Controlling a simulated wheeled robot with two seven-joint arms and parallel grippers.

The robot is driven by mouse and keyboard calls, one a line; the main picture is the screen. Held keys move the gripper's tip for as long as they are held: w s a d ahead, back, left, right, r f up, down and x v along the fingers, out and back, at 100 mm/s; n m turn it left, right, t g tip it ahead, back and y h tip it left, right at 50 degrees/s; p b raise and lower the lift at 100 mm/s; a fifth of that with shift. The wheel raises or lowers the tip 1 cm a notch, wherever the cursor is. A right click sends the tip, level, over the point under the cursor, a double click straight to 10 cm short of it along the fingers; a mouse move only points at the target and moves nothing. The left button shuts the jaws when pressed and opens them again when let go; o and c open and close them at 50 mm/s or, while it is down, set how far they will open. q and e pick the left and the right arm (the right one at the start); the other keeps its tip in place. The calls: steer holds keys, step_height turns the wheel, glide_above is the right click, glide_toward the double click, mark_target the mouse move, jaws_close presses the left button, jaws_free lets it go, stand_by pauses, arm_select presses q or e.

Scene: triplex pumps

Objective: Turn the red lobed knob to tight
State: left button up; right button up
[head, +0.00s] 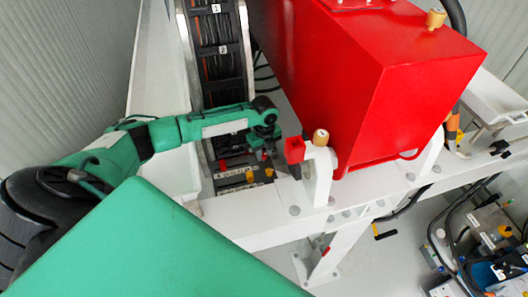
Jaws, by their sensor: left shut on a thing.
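My left arm reaches in from the left, and its gripper (266,153) points down beside the red tank's lower left end. The gripper is shut on the red lobed knob (263,157), of which only a small red bit shows between and beside the dark fingers. The knob's lobes, its angle and what it is fixed to are mostly hidden by the gripper. My right gripper is not in view.
A large red tank (375,85) on a white frame (260,225) fills the upper right. A red block (294,150) and a brass-coloured cap (320,137) stand close right of the gripper. A black cable tray (217,50) runs behind.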

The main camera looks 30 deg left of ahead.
mark_target(264, 155)
arm_select(q)
steer(key=o, duration=0.8)
steer(key=shift+r, duration=0.1)
steer(key=shift+o, duration=0.9)
steer(key=shift+r, duration=0.2)
step_height(264, 155, up, 13)
steer(key=b, duration=0.5)
steer(key=shift+r, duration=0.2)
